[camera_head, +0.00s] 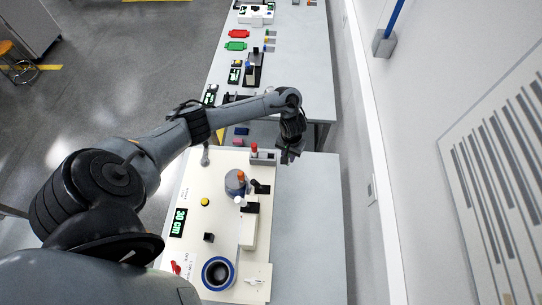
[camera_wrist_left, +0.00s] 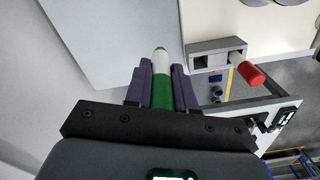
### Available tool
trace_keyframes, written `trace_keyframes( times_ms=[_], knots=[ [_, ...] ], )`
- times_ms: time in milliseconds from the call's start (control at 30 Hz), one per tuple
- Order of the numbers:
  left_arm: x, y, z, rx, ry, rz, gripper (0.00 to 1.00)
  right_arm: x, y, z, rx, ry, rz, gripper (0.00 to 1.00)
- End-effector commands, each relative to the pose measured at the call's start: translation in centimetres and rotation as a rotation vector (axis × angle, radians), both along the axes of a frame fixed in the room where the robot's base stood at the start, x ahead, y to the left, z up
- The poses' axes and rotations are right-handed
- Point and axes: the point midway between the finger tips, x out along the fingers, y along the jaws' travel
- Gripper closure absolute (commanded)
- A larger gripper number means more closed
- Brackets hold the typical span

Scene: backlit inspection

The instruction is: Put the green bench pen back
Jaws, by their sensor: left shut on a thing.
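The green bench pen (camera_wrist_left: 162,95) has a green body and a white band near its rounded grey-green tip. In the left wrist view my left gripper (camera_wrist_left: 163,78) is shut on it, with a purple-grey finger on each side. A grey holder block (camera_wrist_left: 205,60) lies just right of the pen tip, apart from it. Its left slot is empty; a pen with a red end (camera_wrist_left: 252,76) sits in its right slot. In the head view my left gripper (camera_head: 288,157) hangs right of the holder (camera_head: 265,157); the held pen cannot be made out there. My right gripper is not in view.
The cream bench board (camera_head: 195,222) holds a grey-blue round vessel (camera_head: 236,183), a blue-rimmed dark cup (camera_head: 218,273), a green-lit display (camera_head: 178,222) and a yellow button (camera_head: 205,202). Bare grey table (camera_head: 307,225) lies to the right, beside the wall.

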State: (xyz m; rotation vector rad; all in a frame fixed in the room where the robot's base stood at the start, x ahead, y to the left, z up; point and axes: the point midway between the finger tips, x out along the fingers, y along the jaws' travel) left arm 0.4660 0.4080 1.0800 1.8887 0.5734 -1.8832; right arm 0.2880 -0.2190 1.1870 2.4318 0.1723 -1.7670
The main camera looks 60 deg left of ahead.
Motion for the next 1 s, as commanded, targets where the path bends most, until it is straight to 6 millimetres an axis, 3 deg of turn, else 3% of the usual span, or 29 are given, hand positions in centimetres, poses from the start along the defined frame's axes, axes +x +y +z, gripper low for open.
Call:
trace_keyframes(
  times_ms=[33, 267, 500, 733, 1000],
  knots=[
    [-0.4, 1.0, -1.3, 0.001, 0.003, 0.005, 0.98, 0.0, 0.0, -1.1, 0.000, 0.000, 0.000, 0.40],
    [-1.5, 5.5, -4.1, 0.001, 0.003, 0.004, 0.98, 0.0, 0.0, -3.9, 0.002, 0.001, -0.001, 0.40],
    [-2.2, 8.8, -5.6, 0.000, 0.002, 0.002, 0.98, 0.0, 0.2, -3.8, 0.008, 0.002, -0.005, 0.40],
    [-2.4, 9.6, -6.3, -0.001, 0.001, -0.001, 0.98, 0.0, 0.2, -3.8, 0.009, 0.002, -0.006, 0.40],
    [-2.3, 9.5, -9.5, -0.001, 0.002, 0.001, 0.98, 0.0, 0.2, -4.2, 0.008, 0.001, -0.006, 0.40]
  ],
)
